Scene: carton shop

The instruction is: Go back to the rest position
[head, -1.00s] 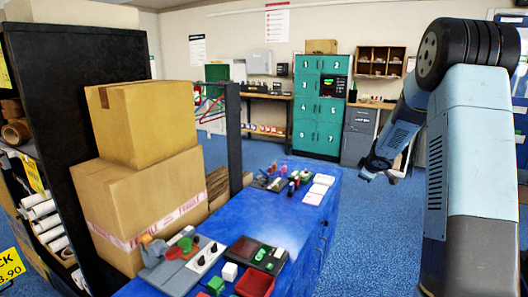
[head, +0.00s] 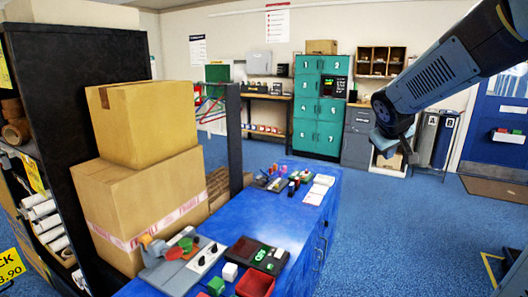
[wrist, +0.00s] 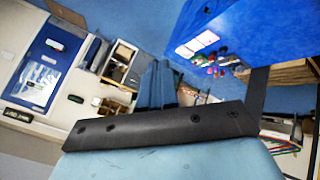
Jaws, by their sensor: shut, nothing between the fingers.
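My gripper (head: 389,147) is at the end of my arm, which reaches in from the upper right of the head view. It hangs in the air, right of the blue counter and in front of the grey cabinet, and looks small and partly hidden by the wrist. In the wrist view a dark gripper part (wrist: 165,127) crosses the lower half of the picture. The gripper is shut and holds nothing. It is clear of the counter and touches nothing that I can see.
A blue counter (head: 322,215) carries small parts, a dark device (head: 257,254) and a red bin (head: 255,283). Stacked cartons (head: 145,122) stand at the left. Green lockers (head: 318,108) line the back wall. The blue floor (head: 410,235) at the right is open.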

